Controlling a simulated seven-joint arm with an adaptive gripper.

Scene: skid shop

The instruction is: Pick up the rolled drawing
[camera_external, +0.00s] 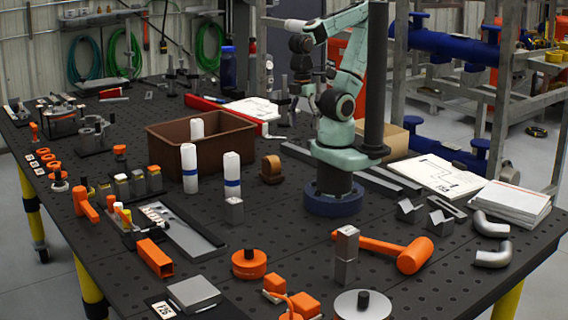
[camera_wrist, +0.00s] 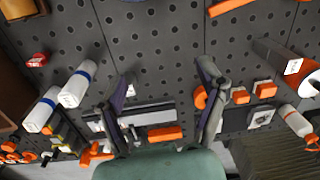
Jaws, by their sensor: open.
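Two white paper rolls with blue bands stand upright on the dark perforated table. One roll (camera_external: 189,168) is at the front of the brown bin, and the other roll (camera_external: 232,175) is to its right, behind a small metal block. Both show at the left of the wrist view, one roll (camera_wrist: 78,84) nearer the middle and the other (camera_wrist: 42,110) farther left. Another white cylinder (camera_external: 197,129) shows at the bin; its lower part is hidden. My gripper (camera_wrist: 165,88) is open and empty, its fingers wide apart, with the rolls outside them to the left. It is held above the table.
The brown bin (camera_external: 165,146) stands behind the rolls. Orange parts and a grey tray (camera_external: 188,236) crowd the left. Papers (camera_external: 436,174) lie at right.

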